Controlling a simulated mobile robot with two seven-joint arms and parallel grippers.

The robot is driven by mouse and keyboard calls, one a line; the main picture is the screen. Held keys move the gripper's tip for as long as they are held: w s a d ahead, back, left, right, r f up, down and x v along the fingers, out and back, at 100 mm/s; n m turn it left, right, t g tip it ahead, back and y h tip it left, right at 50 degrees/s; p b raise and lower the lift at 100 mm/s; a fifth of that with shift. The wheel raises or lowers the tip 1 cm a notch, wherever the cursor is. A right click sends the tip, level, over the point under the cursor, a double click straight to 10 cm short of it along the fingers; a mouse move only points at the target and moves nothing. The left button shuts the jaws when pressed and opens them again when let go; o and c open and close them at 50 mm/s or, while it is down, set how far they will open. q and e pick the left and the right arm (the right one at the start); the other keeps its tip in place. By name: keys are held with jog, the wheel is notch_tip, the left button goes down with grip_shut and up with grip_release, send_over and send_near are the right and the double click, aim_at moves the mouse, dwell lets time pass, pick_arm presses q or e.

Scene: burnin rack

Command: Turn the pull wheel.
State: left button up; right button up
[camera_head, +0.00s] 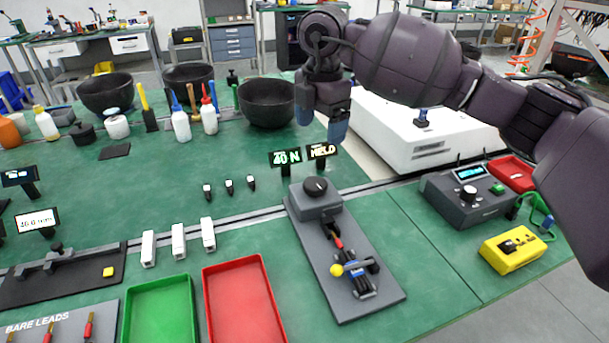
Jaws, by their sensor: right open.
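The pull wheel looks to be the round black knob (316,186) with a pale mark, on the raised block at the back end of a grey pull fixture (368,279). A lead with a red sleeve (334,238) runs from the block toward a clamp (362,280) with blue parts and a yellow ball at the fixture's front. My right gripper (322,119) hangs above and behind the knob in the picture, blue-tipped fingers down, apart from it. It is open and looks empty. My left gripper is out of view.
Small displays reading "40 N" (285,157) and "HELD" (322,151) stand just behind the knob. A green tray (188,296) and a red tray (262,283) lie to the left. A grey meter (470,196) and a yellow box (513,247) stand right.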

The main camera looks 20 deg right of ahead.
aim_at(317, 182)
jog(key=shift+g, duration=0.3)
jog(key=f, duration=0.3)
jog(key=f+b, duration=0.1)
jog(key=f, duration=0.2)
jog(key=f+b, duration=0.1)
jog(key=f, duration=0.3)
jog(key=shift+w, duration=0.35)
notch_tip(317, 182, down, 3)
jog(key=shift+f+b, duration=0.15)
jog(key=shift+b, duration=0.55)
jog(key=shift+f, duration=0.2)
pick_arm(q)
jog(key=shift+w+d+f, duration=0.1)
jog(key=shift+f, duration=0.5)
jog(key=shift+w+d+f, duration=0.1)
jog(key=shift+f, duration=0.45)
pick_arm(e)
jog(key=shift+r, duration=0.1)
jog(key=c, duration=0.9)
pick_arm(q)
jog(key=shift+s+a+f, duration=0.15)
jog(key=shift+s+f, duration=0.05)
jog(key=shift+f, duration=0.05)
